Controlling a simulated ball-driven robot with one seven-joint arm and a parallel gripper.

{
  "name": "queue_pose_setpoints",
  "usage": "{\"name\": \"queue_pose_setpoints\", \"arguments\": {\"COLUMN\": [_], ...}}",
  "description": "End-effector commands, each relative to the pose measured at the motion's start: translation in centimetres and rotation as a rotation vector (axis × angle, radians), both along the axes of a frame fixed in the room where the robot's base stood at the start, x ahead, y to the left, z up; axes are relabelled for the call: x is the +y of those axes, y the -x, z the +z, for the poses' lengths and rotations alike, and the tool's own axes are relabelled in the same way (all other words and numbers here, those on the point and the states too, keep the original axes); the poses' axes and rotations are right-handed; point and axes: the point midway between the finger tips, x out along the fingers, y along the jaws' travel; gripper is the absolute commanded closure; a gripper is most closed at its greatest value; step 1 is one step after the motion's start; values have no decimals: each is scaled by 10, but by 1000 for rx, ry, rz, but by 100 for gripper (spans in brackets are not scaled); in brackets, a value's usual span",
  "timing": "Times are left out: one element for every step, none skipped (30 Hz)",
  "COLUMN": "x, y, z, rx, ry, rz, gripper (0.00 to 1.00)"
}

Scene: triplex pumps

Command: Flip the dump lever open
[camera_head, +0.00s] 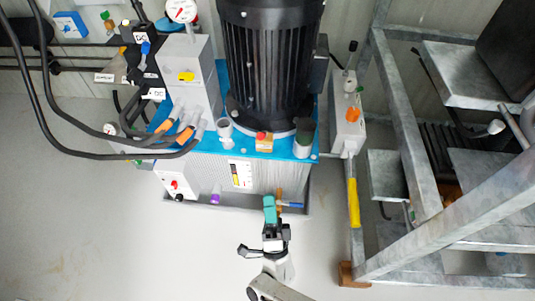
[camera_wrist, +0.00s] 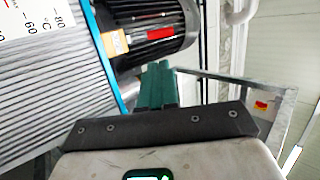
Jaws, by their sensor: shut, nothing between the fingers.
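A small lever with a blue handle (camera_head: 291,205) sits on a brass-coloured valve (camera_head: 279,197) low on the front of the pump tank, near its right corner. No label marks it as the dump lever. The handle points right, roughly level. My gripper (camera_head: 269,203) has teal fingers, shut and empty, just left of the valve in the head view. I cannot tell whether they touch it. In the wrist view the shut fingers (camera_wrist: 157,86) point toward the tank's edge, and no blue handle shows there.
The ribbed tank (camera_head: 275,178) with its blue top and black motor (camera_head: 270,60) stands directly ahead. A metal frame (camera_head: 402,140) with a yellow bar (camera_head: 353,203) stands to the right. Black hoses (camera_head: 90,152) hang at the left. The floor (camera_head: 90,235) at the lower left is clear.

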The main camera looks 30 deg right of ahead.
Motion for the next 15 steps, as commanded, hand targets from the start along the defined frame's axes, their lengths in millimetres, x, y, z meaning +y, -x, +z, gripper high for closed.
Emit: {"name": "queue_pose_setpoints", "arguments": {"x": [0,0,-1,-1,-1,-1,-1,-1,-1,-1,-1,-1,-1,-2,-2], "y": [1,2,2,2,2,2,2,2,2,2,2,2,1,0,-2], "z": [-1,-1,-1,-1,0,0,0,0,0,0,0,0,1,2,4], "rx": [-8,-10,-14,-14,-14,-14,-14,-14,-14,-14,-14,-13,-13,-13,-13], "ry": [-3,-4,-5,-6,-6,-5,-5,-5,-5,-5,-5,-6,-6,-5,-5], "rz": [-2,-2,-3,-4,-4,-3,-3,-3,-3,-3,-3,-3,-3,-4,-4], "gripper": [100,100,100,100,100,100,100,100,100,100,100,100,100,100,100]}}
